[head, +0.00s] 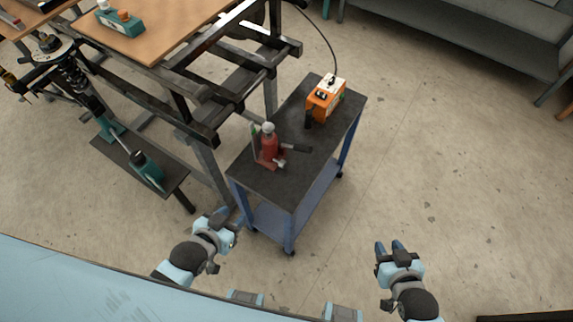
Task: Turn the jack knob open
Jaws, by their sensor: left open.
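A red bottle jack (269,146) stands upright on the dark top of a small blue cart. A small pale knob (281,163) shows low on its front right side, and a dark handle or lever (296,147) sticks out to its right. My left gripper (229,217) is open and empty, in front of and left of the cart, well apart from the jack. My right gripper (389,246) looks open and empty, out over the floor to the right of the cart. Whether the knob is turned open or closed cannot be told.
An orange and white box (326,98) with a cable stands at the cart's (325,134) far end. A workbench frame (205,137) and a low shelf with a teal cylinder (147,168) are at left. The floor (430,170) right of the cart is clear.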

